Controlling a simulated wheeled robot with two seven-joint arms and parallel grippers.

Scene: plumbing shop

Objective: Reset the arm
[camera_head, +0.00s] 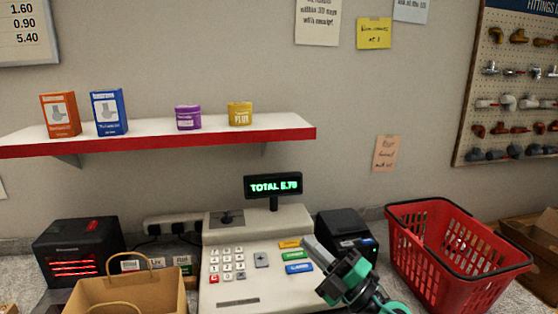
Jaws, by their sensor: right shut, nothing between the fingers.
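My right gripper (321,252) comes in from the bottom, right of the middle, with black and green parts and grey fingers. It is shut and empty. Its fingertips are over the right side of the cash register (232,291), close to the coloured keys; I cannot tell whether they touch. The register's display (273,186) reads TOTAL 5.70 or similar in green. My left gripper is not in view.
A paper bag (130,292) stands front left, beside a black box with red lights (77,253). A black printer (346,235) and a red basket (440,284) stand right of the register. A shelf (240,132) with small goods hangs above.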

